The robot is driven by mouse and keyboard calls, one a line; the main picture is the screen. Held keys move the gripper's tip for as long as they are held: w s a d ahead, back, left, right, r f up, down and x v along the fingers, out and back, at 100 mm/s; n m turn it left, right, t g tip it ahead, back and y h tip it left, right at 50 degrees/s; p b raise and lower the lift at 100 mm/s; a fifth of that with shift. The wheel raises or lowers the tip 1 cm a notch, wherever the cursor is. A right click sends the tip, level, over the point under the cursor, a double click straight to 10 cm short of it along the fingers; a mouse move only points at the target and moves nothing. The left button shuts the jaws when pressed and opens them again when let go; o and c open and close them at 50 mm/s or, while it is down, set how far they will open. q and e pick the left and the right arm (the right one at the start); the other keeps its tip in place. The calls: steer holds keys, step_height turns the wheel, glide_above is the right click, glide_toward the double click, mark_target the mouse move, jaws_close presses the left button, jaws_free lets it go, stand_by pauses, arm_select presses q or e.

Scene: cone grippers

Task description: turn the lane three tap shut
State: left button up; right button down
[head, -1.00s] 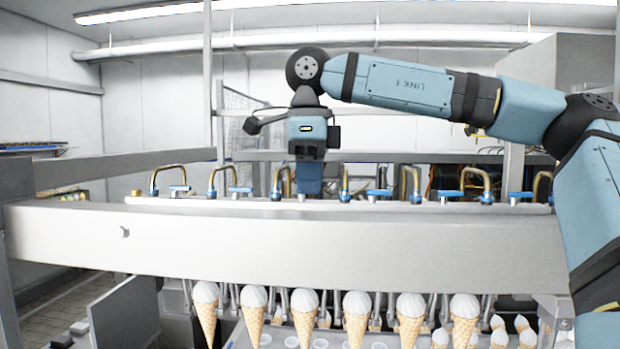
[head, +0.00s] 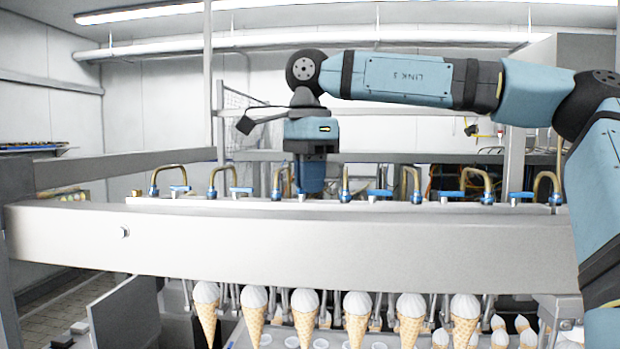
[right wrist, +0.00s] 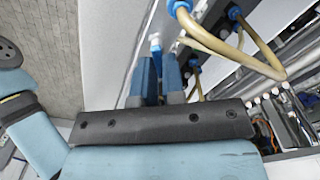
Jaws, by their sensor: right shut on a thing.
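In the head view, my right gripper (head: 304,189) points down at the rail, at the third tap from the left. It is shut on the lane three tap, whose handle is mostly hidden behind the fingers. In the right wrist view, the two blue fingers (right wrist: 160,72) stand close together, with a small light-blue bit of the lane three tap (right wrist: 155,42) showing at their tips. The tap's exact angle cannot be made out. My left gripper is not in view.
Bent brass pipes (head: 412,178) stand along the rail close to both sides of the gripper. Other blue taps (head: 380,192) sit between them. A wide steel beam (head: 330,238) runs in front, with filled cones (head: 357,308) hanging below. The space above the pipes is open.

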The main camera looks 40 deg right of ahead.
steer(key=n, duration=0.5)
steer(key=shift+w+n, duration=0.3)
steer(key=shift+w, duration=0.05)
steer(key=n, duration=0.5)
steer(key=shift+w+a, duration=0.1)
steer(key=shift+w, duration=0.15)
steer(key=shift+r+n, duration=0.1)
steer(key=shift+n, duration=0.3)
steer(key=c, duration=1.2)
jaws_free()
step_height(320, 180, up, 14)
steer(key=shift+f+b, duration=0.15)
steer(key=shift+b, duration=0.65)
steer(key=shift+f, duration=0.1)
